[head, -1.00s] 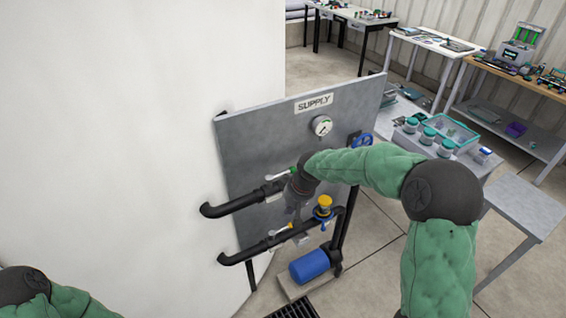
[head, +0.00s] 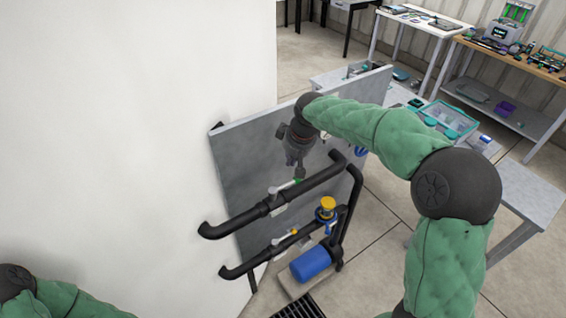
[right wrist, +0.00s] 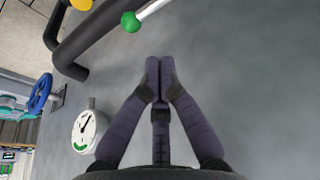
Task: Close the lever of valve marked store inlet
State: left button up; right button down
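A white lever with a green tip (head: 286,186) sits on the upper black pipe (head: 235,219) and lies roughly along it. Its green ball (right wrist: 131,22) also shows in the right wrist view, with the white shaft running up and right. A second lever, pale with a yellow tip (head: 285,237), is on the lower pipe. No tag reading "store inlet" is legible. My right gripper (head: 300,172) is above and behind the upper pipe, near the green tip. In the right wrist view its fingertips (right wrist: 158,65) are together and empty, apart from the lever. My left gripper is out of view.
The grey panel (head: 240,170) stands behind the pipes. A pressure gauge (right wrist: 88,131) and blue handwheel (right wrist: 40,94) are beside the gripper. A yellow-topped valve (head: 327,207) and blue pump (head: 310,264) stand lower right. A white wall (head: 130,130) fills the left.

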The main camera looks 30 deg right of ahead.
aim_at(285, 186)
jog(key=shift+f, duration=0.55)
jog(key=b+x, duration=0.1)
jog(key=x, duration=0.7)
jog(key=shift+f, duration=0.15)
